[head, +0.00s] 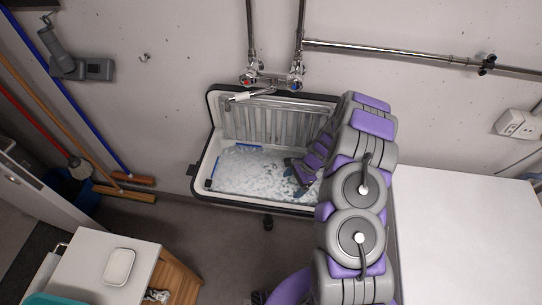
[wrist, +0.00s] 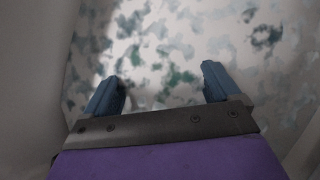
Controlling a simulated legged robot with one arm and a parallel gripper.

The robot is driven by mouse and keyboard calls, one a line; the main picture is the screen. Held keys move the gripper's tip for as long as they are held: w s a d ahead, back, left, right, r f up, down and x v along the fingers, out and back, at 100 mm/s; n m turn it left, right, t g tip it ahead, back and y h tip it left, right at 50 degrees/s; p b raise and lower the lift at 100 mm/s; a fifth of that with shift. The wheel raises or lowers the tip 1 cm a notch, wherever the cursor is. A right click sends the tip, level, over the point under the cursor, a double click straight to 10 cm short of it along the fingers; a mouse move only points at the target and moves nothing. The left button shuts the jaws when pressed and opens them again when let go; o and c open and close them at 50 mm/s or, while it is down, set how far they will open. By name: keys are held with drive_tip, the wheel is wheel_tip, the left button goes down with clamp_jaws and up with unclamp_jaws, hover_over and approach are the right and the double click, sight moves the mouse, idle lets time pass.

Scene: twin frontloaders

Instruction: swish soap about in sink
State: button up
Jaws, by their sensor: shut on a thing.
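The sink (head: 203,165) is a white basin with a dark outer edge against the wall. It holds water with patchy white foam (head: 245,172). My arm reaches into its right side, and my gripper (head: 297,180) is low at the foam there. In the wrist view, the two blue fingers of my gripper (wrist: 160,85) stand apart over a blurred white and green-grey foam surface. My gripper is shut on the soap, but I cannot tell the soap's outline from the foam between the fingers.
A tap (head: 270,80) hangs over the back of the sink, above a metal grate (head: 262,120). A white worktop (head: 465,235) stands to the right. A cabinet (head: 85,270) with a white dish (head: 118,267) is at lower left. Brooms (head: 125,193) lean at left.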

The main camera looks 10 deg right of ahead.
drive_tip(key=shift+w+a, duration=0.2)
drive_tip(key=shift+a, duration=0.35)
drive_tip(key=shift+w+a, duration=0.15)
drive_tip(key=shift+a, duration=0.35)
wheel_tip(320, 180, up, 16)
drive_tip(key=p, duration=0.9)
drive_tip(key=shift+p, duration=0.4)
drive_tip(key=shift+f, duration=0.25)
